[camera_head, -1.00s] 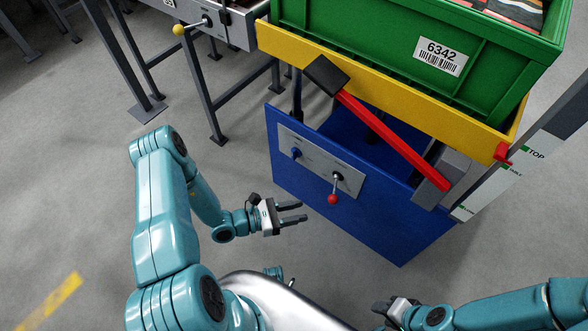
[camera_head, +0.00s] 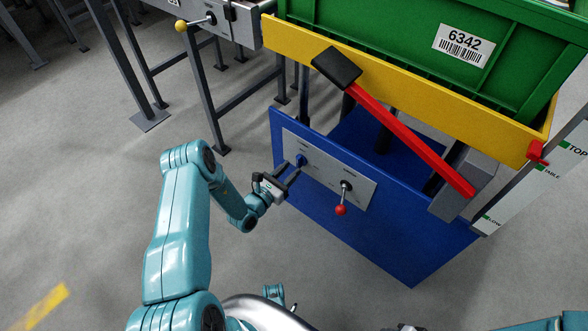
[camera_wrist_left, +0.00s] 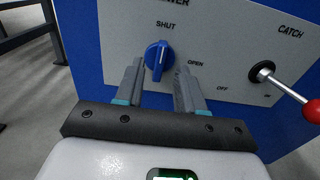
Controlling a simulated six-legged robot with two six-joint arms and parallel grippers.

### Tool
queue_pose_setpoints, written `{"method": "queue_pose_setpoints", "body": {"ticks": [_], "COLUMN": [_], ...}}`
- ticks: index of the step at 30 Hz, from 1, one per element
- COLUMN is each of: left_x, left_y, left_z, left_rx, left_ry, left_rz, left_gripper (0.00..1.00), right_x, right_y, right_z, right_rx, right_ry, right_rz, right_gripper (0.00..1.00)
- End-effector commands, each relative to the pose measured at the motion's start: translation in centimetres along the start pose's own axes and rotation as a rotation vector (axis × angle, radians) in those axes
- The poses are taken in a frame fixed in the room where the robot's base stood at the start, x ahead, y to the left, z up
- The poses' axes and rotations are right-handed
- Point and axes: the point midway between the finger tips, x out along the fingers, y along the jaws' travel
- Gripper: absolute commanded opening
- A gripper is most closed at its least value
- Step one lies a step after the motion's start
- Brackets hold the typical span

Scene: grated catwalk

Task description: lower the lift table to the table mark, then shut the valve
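The lift table has a yellow platform (camera_head: 400,75) over a blue base (camera_head: 400,240). My right gripper barely shows at the bottom edge.
A green crate (camera_head: 400,40) labelled 6342 rides on the platform. A red lever (camera_head: 410,138) with a black pad slants across the front. The red-balled catch lever (camera_head: 342,197) is right of the valve. A grey conveyor frame (camera_head: 230,22) stands at the left.

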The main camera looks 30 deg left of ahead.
Motion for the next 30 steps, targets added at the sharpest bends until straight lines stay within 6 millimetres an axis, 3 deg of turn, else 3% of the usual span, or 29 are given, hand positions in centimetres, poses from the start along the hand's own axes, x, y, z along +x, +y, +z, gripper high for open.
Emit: {"method": "queue_pose_setpoints", "body": {"ticks": [6,16,19,20,30], "left_x": [2.5,2.9,2.9,2.9,2.8], "left_y": [0.0,0.0,0.0,0.0,0.0], "left_z": [-0.1,0.0,0.0,0.0,0.0], "left_rx": [0.001,0.0,0.0,0.0,0.022], "left_ry": [-0.001,0.001,0.001,0.001,0.001], "left_rz": [0.0,0.0,0.0,0.0,0.0], "left_gripper": [0.38,0.38,0.06,0.0,0.0], "right_x": [0.7,0.7,0.7,0.7,0.6], "right_y": [0.4,0.4,0.4,0.4,0.4], "right_z": [-0.2,-0.3,-0.3,-0.3,-0.2], "right_rx": [0.006,0.006,0.006,0.006,0.005], "right_ry": [0.006,0.007,0.007,0.007,0.006], "right_rz": [0.001,0.001,0.001,0.001,0.001], "right_gripper": [0.43,0.43,0.43,0.43,0.43]}}
